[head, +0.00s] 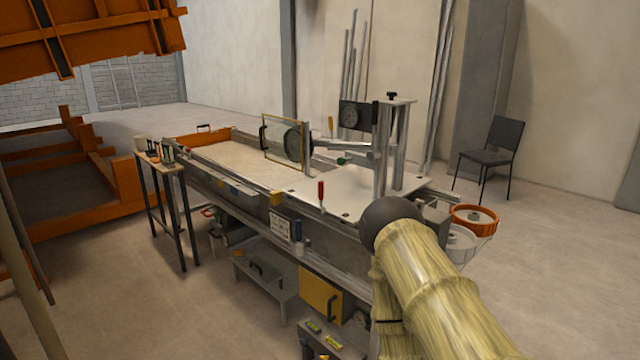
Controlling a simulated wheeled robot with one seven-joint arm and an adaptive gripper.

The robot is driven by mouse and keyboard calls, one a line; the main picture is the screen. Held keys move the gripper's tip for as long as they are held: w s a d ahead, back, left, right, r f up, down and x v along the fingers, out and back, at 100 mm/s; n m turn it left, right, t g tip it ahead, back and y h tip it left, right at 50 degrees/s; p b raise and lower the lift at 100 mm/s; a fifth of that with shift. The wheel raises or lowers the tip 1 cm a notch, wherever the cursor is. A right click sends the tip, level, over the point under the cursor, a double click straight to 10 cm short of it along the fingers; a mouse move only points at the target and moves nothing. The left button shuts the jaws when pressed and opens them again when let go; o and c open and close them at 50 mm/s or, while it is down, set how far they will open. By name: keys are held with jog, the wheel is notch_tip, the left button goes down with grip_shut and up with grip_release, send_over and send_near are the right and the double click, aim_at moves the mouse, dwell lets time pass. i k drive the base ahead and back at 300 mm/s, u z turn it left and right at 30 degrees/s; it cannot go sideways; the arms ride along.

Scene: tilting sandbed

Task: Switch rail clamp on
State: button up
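The long sandbed rig (240,205) stands in the middle of the head view, with a pale bed of sand (235,163) and a white plate at its right end. I cannot tell for sure which part is the rail clamp. A red upright handle (321,192) stands at the front edge of the white plate (350,195). A small panel (280,228) with a white face sits on the rig's front side. My arm reaches in from the bottom right, ending in a dark rounded part in front of the rig's right end. My gripper's fingers do not show.
A metal post frame (393,150) rises from the plate. A small tool table (160,165) stands at the left front, and a black chair (490,150) at the back right.

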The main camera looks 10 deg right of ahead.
aim_at(321, 197)
jog(key=z, duration=0.2)
jog(key=i, duration=0.75)
jog(key=z, duration=0.2)
jog(key=k, duration=1.35)
jog(key=u, duration=0.7)
jog(key=i, duration=1.65)
jog(key=z, duration=0.5)
